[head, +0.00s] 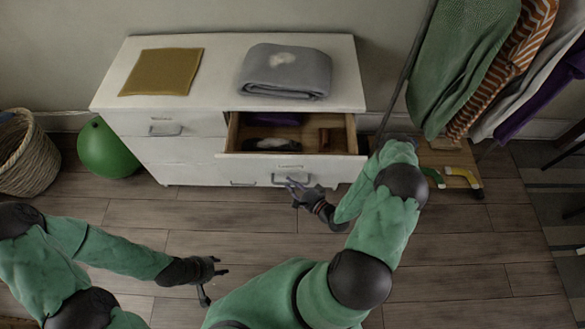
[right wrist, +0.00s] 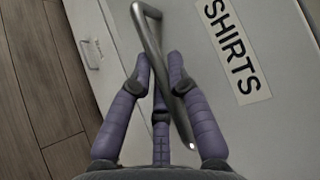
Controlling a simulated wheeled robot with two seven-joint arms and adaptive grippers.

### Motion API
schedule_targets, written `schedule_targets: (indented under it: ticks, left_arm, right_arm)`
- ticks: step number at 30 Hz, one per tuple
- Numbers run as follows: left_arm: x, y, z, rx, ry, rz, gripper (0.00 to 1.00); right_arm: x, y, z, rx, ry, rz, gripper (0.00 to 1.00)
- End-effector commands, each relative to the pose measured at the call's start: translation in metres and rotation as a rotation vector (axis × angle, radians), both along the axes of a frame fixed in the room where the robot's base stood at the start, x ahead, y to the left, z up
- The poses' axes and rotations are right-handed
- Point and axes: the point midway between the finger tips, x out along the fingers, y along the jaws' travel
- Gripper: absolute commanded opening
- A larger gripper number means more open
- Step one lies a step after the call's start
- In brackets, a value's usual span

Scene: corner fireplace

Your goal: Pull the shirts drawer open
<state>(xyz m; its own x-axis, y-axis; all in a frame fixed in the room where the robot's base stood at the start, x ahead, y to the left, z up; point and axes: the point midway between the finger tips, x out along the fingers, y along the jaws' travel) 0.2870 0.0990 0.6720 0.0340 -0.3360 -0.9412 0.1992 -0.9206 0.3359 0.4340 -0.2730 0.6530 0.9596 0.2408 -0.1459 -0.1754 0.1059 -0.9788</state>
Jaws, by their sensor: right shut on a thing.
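The shirts drawer (head: 330,170) is the upper right drawer of the white dresser and stands pulled out, its inside showing. Its front carries a SHIRTS label (right wrist: 230,45) and a grey bar handle (right wrist: 150,50). My right gripper (head: 300,186) is at this handle, with its fingers closed around the bar in the right wrist view (right wrist: 160,85). My left gripper (head: 214,282) is empty over the floor, left of the right arm, its fingers apart.
The drawer holds purple cloth (head: 275,118), a dark-and-white item (head: 270,144) and a brown item (head: 325,138). A folded grey blanket (head: 285,75) and mustard cloth (head: 162,72) lie on top. A green ball (head: 105,150) and basket (head: 28,160) stand left; hanging clothes (head: 465,65) are right.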

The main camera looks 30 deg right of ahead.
Motion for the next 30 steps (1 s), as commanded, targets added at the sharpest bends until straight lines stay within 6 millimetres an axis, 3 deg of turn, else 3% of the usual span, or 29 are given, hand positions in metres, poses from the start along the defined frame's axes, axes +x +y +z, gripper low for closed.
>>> schedule_targets:
  ticks: [3,9,23,24,26,27,30]
  left_arm:
    - [0.0,0.0,0.0,0.0,0.0,0.0,0.4]
    - [0.0,0.0,0.0,0.0,0.0,0.0,0.4]
    - [0.0,0.0,0.0,0.0,0.0,0.0,0.4]
    - [0.0,0.0,0.0,0.0,0.0,0.0,0.4]
    - [0.0,0.0,0.0,0.0,0.0,0.0,0.4]
    - [0.0,0.0,0.0,0.0,0.0,0.0,0.4]
    - [0.0,0.0,0.0,0.0,0.0,0.0,0.4]
  right_arm:
    - [-0.017,0.01,-0.001,0.004,0.002,0.0,0.0]
    - [-0.031,0.019,0.0,0.003,0.002,0.0,0.0]
    - [-0.035,0.022,0.0,0.001,0.0,0.001,0.0]
    - [-0.035,0.022,0.0,0.001,0.0,0.001,0.21]
    - [-0.035,0.022,0.0,0.001,0.0,0.001,0.38]
    - [-0.035,0.022,0.0,0.001,0.0,0.001,0.44]
    - [-0.035,0.022,0.0,0.0,0.0,0.001,0.44]
